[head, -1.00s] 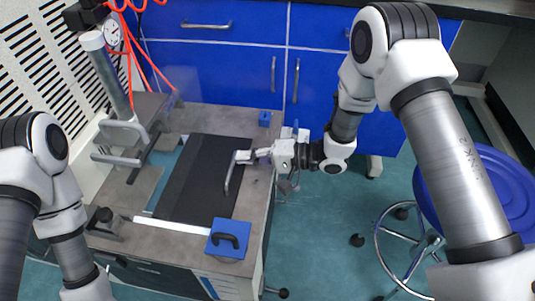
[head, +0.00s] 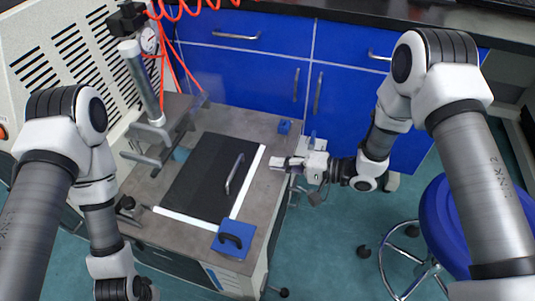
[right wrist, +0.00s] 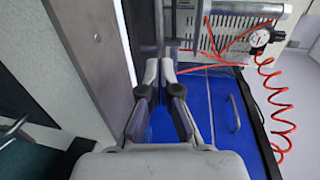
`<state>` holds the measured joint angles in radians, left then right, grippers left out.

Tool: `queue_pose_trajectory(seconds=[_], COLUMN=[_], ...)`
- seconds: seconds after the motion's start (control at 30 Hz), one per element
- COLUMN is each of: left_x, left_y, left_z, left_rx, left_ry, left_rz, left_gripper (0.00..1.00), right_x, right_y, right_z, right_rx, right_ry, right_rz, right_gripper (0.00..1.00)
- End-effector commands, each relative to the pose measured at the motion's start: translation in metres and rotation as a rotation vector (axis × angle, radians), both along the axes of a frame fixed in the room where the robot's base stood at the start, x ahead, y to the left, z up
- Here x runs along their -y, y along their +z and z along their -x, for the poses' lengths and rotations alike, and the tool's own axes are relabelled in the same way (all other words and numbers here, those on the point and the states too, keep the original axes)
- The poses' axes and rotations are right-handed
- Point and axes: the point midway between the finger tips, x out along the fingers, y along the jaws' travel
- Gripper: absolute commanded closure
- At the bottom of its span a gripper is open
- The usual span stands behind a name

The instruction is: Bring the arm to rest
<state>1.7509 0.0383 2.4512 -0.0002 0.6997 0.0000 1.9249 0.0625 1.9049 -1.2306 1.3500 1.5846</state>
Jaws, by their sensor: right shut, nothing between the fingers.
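My right gripper (head: 280,163) is shut and empty. It is at the right edge of the grey bench (head: 262,195), right of the black panel (head: 200,180) and apart from the panel's metal handle (head: 235,172). In the right wrist view, the gripper's two fingers (right wrist: 160,72) lie close together with nothing between them. My left arm comes in from the left and hangs down beside the bench; its gripper is not visible.
A grey press-like column with a gauge (head: 149,39) and red hoses stands at the back left. A blue box with a black handle (head: 233,240) is at the front. Blue cabinets (head: 255,70) stand behind. A blue stool (head: 450,225) is at the right, with open floor between.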

Motion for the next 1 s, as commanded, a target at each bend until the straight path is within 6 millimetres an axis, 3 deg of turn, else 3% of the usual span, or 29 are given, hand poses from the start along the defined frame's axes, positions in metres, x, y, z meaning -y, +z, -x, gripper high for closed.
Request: queue_pose_trajectory(seconds=[0.1, 0.23, 0.57, 0.67, 0.77, 0.83, 0.93, 1.0], left_x=[0.000, 0.000, 0.000, 0.000, 0.000, 0.000, 0.000, 0.000], left_y=[0.014, 0.019, 0.020, 0.019, 0.019, 0.020, 0.020, 0.020], left_z=[0.000, 0.000, 0.000, 0.000, 0.000, 0.000, 0.000, 0.000], left_rx=[0.001, 0.001, 0.000, 0.000, 0.000, 0.000, 0.000, 0.000], left_ry=[0.003, 0.002, 0.002, 0.002, 0.002, 0.002, 0.002, 0.002], left_rz=[0.000, 0.000, 0.000, 0.000, 0.000, 0.000, 0.000, 0.000], left_gripper=[1.00, 1.00, 1.00, 1.00, 1.00, 1.00, 1.00, 1.00], right_x=[0.029, 0.049, 0.056, 0.051, 0.035, 0.034, 0.052, 0.074], right_y=[0.010, 0.012, 0.010, 0.000, -0.025, -0.056, -0.105, -0.133], right_z=[0.011, 0.020, 0.024, 0.032, 0.059, 0.076, 0.112, 0.146], right_rx=[-0.001, -0.001, -0.001, -0.023, -0.129, -0.219, -0.274, -0.302], right_ry=[-0.004, -0.002, 0.003, 0.016, 0.003, -0.094, -0.196, -0.210], right_rz=[-0.003, 0.000, 0.001, 0.005, 0.019, 0.111, 0.371, 0.593], right_gripper=[1.00, 1.00, 1.00, 1.00, 1.00, 1.00, 1.00, 1.00])
